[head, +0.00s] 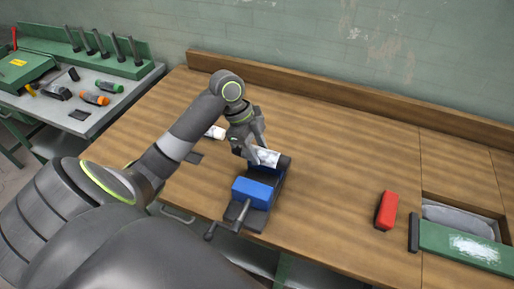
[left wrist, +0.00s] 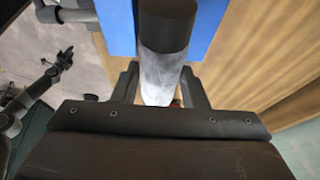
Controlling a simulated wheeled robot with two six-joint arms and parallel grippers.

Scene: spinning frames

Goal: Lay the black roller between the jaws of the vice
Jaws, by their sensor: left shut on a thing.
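My left gripper (head: 258,150) is shut on the roller (head: 267,157), just above the vice. The roller has a mottled white-grey body and a black end; in the left wrist view its black end (left wrist: 167,28) points up the picture, away from my fingers. The vice (head: 252,192) is blue with a dark base and a handle at its front left. Blue vice parts (left wrist: 116,24) show behind the roller in the left wrist view. I cannot tell whether the roller touches the jaws. A small jointed arm, apparently my right one, ends in a gripper (left wrist: 65,57) too small to read.
A grey side table (head: 130,83) holds several tools.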

